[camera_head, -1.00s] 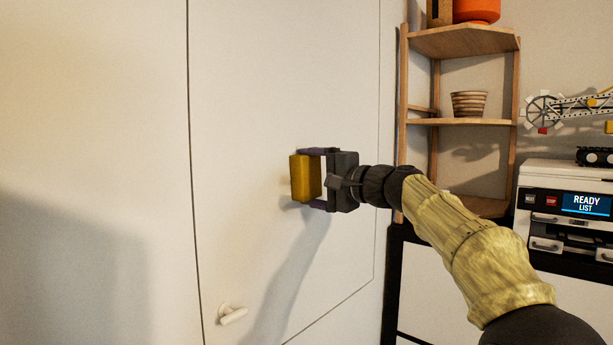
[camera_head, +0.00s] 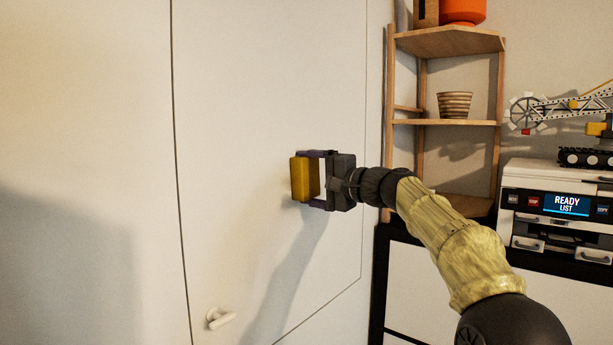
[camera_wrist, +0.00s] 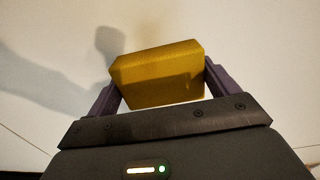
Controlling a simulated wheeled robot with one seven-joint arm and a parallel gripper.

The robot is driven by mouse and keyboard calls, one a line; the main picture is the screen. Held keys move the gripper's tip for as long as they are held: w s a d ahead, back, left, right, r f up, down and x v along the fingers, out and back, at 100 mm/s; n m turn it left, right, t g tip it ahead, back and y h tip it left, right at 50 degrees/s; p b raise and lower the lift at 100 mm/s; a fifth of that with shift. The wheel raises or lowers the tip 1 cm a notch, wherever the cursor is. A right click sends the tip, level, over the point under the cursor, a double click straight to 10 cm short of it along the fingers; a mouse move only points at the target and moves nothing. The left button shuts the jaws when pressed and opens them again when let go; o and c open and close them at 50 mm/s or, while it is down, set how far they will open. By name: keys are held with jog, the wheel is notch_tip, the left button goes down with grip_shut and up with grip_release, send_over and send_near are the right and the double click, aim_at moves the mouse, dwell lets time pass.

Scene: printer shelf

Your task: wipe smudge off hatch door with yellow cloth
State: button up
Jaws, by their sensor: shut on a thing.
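The yellow cloth (camera_head: 303,179) is a thick, block-like pad. My gripper (camera_head: 308,178) is shut on it, with one finger above and one below in the head view. The wrist view shows the cloth (camera_wrist: 158,75) held between the two purple fingers (camera_wrist: 160,86). The cloth is in front of the white hatch door (camera_head: 250,110), at or very near its surface; I cannot tell whether it touches. I cannot make out a smudge on the visible door; the cloth and gripper hide part of it.
A white door handle (camera_head: 220,318) sticks out at the lower left of the door. To the right stand a wooden shelf (camera_head: 450,123) with a striped pot (camera_head: 454,105) and a white printer (camera_head: 560,190) reading "READY LIST". The door left of my gripper is clear.

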aim_at(320, 190)
jog(key=shift+w, duration=0.1)
jog(key=shift+w+d+p, duration=1.1)
jog(key=shift+w+p, duration=0.05)
jog(key=shift+w, duration=0.15)
jog(key=shift+w+f, duration=0.1)
jog(key=shift+s+a+f+b, duration=0.15)
jog(key=shift+s+a+b, duration=0.2)
jog(key=shift+b, duration=0.45)
jog(key=shift+s+a+b, duration=0.7)
jog(key=shift+s+b, duration=0.2)
jog(key=shift+s, duration=0.15)
jog(key=shift+r, duration=0.2)
